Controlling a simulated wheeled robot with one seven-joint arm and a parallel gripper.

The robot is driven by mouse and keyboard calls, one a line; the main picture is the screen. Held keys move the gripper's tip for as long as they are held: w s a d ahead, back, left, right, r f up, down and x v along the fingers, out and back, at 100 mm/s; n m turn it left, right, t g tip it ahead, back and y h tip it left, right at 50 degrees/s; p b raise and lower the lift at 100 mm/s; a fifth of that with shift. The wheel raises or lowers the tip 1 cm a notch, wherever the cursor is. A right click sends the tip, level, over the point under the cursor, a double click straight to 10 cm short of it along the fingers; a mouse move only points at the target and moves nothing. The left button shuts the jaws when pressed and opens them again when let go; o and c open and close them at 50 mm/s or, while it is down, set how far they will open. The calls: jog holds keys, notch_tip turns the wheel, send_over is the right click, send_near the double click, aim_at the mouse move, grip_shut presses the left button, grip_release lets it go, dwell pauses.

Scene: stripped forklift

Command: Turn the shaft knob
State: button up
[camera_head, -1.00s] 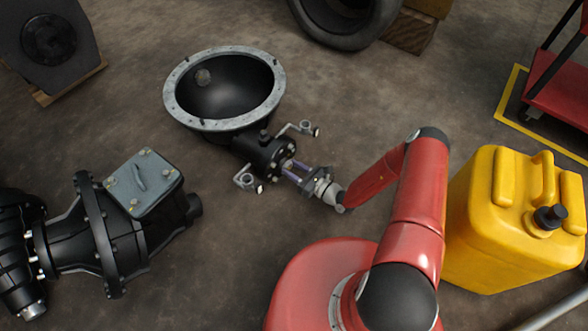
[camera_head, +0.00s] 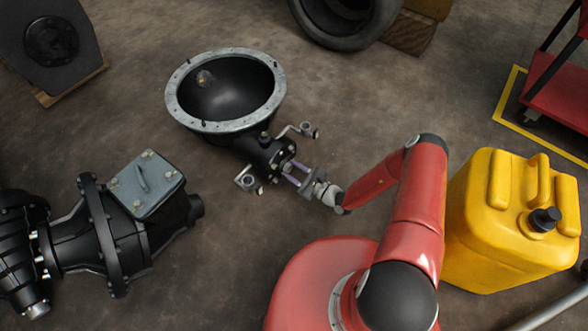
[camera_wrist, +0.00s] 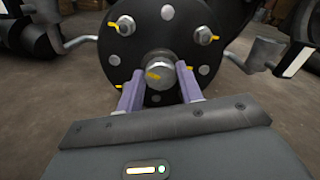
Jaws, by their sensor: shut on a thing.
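The shaft knob (camera_wrist: 160,72) is a round silver metal cap with a yellow mark, at the centre of a black round end plate (camera_wrist: 130,47) in the wrist view. In the head view the black cylindrical housing (camera_head: 262,152) carries it on its lower right end. My gripper (camera_head: 294,171) reaches it from the lower right. In the wrist view my gripper (camera_wrist: 160,68) has its two purple fingers on either side of the knob, shut on it. The fingertips partly hide the knob's sides.
A large black bowl with a grey rim (camera_head: 196,121) joins the housing. Bent metal brackets (camera_head: 247,180) stick out on both sides of it. A black gearbox (camera_head: 130,225) lies at left, a yellow canister (camera_head: 490,235) stands at right. The floor around the housing is mostly clear.

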jog(key=shift+s+n+p, duration=0.1)
jog(key=shift+n+p, duration=0.5)
jog(key=shift+n, duration=1.1)
jog(key=o, duration=1)
jog(key=v, duration=0.7)
jog(key=shift+s+d+p, duration=0.25)
jog(key=shift+d+p, duration=0.05)
